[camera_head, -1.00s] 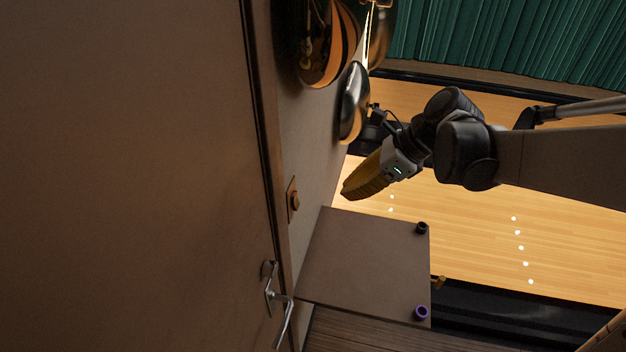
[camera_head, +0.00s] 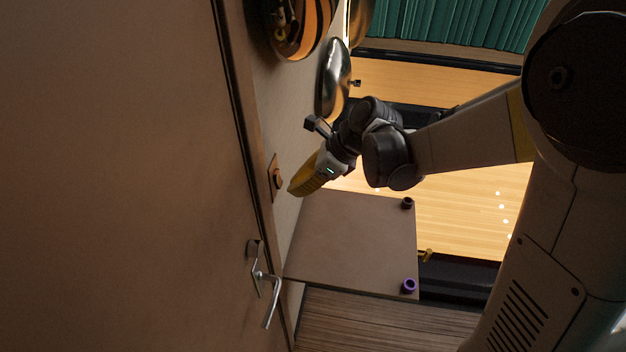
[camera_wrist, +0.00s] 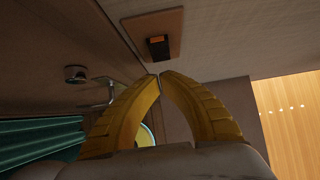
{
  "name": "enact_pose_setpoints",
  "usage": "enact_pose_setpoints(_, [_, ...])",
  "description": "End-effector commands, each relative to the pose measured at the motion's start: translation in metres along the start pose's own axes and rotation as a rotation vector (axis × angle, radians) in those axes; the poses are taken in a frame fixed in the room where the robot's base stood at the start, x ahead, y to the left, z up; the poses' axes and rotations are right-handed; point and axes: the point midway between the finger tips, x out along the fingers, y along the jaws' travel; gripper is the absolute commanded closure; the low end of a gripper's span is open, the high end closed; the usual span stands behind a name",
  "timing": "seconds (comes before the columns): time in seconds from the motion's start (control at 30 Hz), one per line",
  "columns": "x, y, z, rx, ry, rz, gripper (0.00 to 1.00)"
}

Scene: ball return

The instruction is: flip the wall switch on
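The wall switch (camera_head: 277,179) is a dark rocker on a wooden plate, set in the wall just right of the door frame. In the wrist view the switch (camera_wrist: 158,48) is near the top centre, ahead of the fingertips. My gripper (camera_head: 292,191) has yellow fingers and points at the wall close to the right of the switch. In the wrist view the fingertips of my gripper (camera_wrist: 160,77) meet, with nothing between them. A gap seems to remain between fingertips and switch. Which way the rocker is tipped I cannot tell.
A door with a metal lever handle (camera_head: 265,284) is left of the switch. A brown table (camera_head: 350,240) with a purple ring (camera_head: 409,286) and a dark ring (camera_head: 407,203) stands below my gripper. Rounded shiny objects (camera_head: 333,78) hang on the wall above.

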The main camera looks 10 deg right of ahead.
Motion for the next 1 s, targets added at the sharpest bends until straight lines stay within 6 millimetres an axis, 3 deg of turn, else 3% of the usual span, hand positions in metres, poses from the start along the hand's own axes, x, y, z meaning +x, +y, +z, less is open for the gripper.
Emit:
enact_pose_setpoints(0.2, [0.01, 0.0, 0.011, 0.0, 0.0, -0.001, 1.0])
enact_pose_setpoints(0.57, [0.012, 0.0, 0.011, 0.001, -0.005, -0.001, 1.0])
enact_pose_setpoints(0.8, [0.026, 0.0, 0.013, 0.0, -0.113, 0.0, 1.0])
enact_pose_setpoints(1.0, [0.021, 0.0, 0.016, 0.0, -0.11, 0.0, 1.0])
